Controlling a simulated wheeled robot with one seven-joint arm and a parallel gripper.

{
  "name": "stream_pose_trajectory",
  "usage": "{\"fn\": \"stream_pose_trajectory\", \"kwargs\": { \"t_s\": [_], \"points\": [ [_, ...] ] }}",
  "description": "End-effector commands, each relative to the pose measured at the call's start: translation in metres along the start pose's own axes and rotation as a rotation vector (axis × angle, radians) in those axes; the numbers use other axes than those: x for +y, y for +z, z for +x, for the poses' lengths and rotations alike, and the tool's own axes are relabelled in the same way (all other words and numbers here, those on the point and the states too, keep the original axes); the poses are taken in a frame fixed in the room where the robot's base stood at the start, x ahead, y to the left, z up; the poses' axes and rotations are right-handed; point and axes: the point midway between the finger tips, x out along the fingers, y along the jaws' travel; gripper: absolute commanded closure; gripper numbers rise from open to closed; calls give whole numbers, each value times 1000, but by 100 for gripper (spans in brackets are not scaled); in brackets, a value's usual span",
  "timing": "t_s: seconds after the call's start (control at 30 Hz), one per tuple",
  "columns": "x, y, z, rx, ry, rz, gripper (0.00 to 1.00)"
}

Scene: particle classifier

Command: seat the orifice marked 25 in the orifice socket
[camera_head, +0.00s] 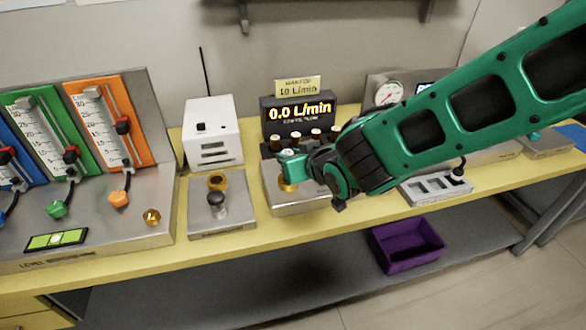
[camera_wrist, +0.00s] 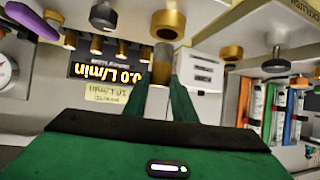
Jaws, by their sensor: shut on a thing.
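My gripper (camera_head: 291,166) is over a steel block (camera_head: 292,204) at the middle of the bench. In the wrist view its green fingers (camera_wrist: 163,75) are shut on a small tan-grey cylinder, the orifice (camera_wrist: 163,58). Its number cannot be read. A brass collar, apparently the orifice socket (camera_wrist: 168,22), lies in line with the fingertips; brass also shows under the gripper in the head view (camera_head: 288,187). I cannot tell whether the orifice touches or enters the collar. Several more brass orifices (camera_head: 316,135) stand in a row behind, below the display.
A display reading 0.0 L/min (camera_head: 299,110) stands behind the block. Left are a white box (camera_head: 212,131), a plate with a brass ring and black knob (camera_head: 217,201), and the flowmeter panel (camera_head: 120,130). A grey slotted tray (camera_head: 436,188) lies right. A purple bin (camera_head: 408,246) is below.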

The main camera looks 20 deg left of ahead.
Motion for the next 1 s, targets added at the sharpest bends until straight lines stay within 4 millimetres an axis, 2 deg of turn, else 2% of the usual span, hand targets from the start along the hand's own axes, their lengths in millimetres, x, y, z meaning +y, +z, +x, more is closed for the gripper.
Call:
{"fn": "stream_pose_trajectory", "kwargs": {
  "t_s": [0.3,0.57,0.6,0.67,1.0],
  "points": [
    [0,33,18,-5,-2,0,100],
    [0,42,20,-15,-2,1,100],
    [0,43,20,-17,-2,1,71],
    [0,43,20,-17,-1,1,57],
    [1,37,18,-4,0,0,57]
  ]
}}
